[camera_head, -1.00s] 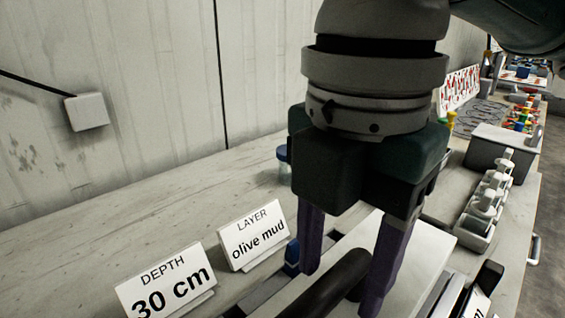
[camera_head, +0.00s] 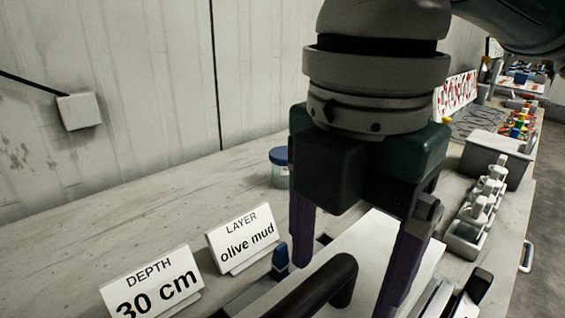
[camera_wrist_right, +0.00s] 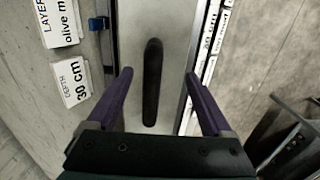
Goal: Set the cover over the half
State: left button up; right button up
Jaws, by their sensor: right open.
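The cover (camera_head: 415,258) is a long pale plate with a black bar handle (camera_head: 310,287) on top. It lies along the bench under my right gripper (camera_head: 342,288). My right gripper has purple fingers, which are spread apart and empty. In the right wrist view, the handle (camera_wrist_right: 152,85) stands between the two open fingers (camera_wrist_right: 158,74), with a gap on each side. The cover's pale plate (camera_wrist_right: 178,45) runs lengthwise there. I cannot make out the half; whatever lies under the cover is hidden. My left gripper is not in view.
Cards reading "DEPTH 30 cm" (camera_head: 152,285) and "LAYER olive mud" (camera_head: 243,240) stand left of the cover. A blue clip (camera_head: 280,262) and a blue-lidded jar (camera_head: 279,168) are near. A grey bin (camera_head: 497,158) and a rack (camera_head: 478,215) stand right.

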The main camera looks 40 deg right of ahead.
notch_tip(320, 180, up, 8)
jog(key=d, duration=0.1)
jog(key=shift+s+d+r, duration=0.15)
jog(key=shift+d+r, duration=0.05)
jog(key=shift+d, duration=0.2)
